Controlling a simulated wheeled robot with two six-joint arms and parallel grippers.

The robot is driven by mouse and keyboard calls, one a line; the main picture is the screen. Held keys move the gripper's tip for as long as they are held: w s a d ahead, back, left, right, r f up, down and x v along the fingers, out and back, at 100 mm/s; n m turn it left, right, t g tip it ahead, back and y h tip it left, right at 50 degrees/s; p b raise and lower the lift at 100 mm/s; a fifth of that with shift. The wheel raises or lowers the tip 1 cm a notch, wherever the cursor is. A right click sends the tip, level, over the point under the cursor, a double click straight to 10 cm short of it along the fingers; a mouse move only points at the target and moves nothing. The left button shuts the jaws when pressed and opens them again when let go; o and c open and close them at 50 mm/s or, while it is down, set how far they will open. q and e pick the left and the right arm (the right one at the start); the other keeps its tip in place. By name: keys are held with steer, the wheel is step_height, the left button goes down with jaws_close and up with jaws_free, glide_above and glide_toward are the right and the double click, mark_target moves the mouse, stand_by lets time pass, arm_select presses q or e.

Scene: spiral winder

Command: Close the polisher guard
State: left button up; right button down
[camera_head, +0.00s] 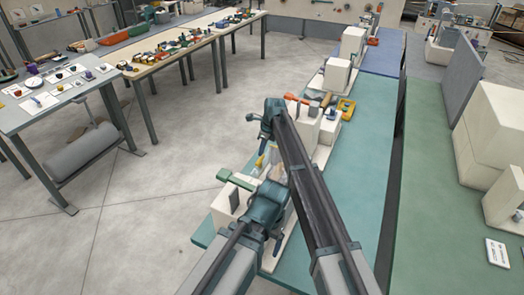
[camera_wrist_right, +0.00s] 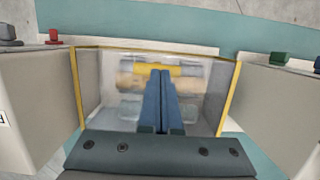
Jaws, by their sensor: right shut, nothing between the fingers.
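The polisher guard (camera_wrist_right: 108,85) is a clear panel with yellow edging, seen in the right wrist view between two pale housings. A blurred tan and yellow roller shape shows through it. I cannot tell whether the guard is fully down. My right gripper (camera_wrist_right: 160,72) is shut and empty, its blue fingers together over the middle of the guard. I cannot tell whether they touch it. In the head view my arms cover much of the polisher (camera_head: 232,198), and only a bit of yellow edging shows between them.
A red button (camera_wrist_right: 53,36) and a green button (camera_wrist_right: 279,58) are on the housings. The teal bench (camera_head: 365,120) carries several pale machines behind the polisher. Tables with small parts stand at the left, across open floor (camera_head: 190,130). Pale blocks (camera_head: 490,140) stand at right.

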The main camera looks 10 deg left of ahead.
steer(key=shift+b+x, duration=0.5)
steer(key=shift+x, duration=0.35)
arm_select(q)
steer(key=shift+w+a+f, duration=0.1)
steer(key=shift+a+f, duration=0.1)
steer(key=shift+f, duration=0.65)
arm_select(e)
steer(key=shift+w+a, duration=0.1)
steer(key=shift+a, duration=0.1)
steer(key=shift+r, duration=0.1)
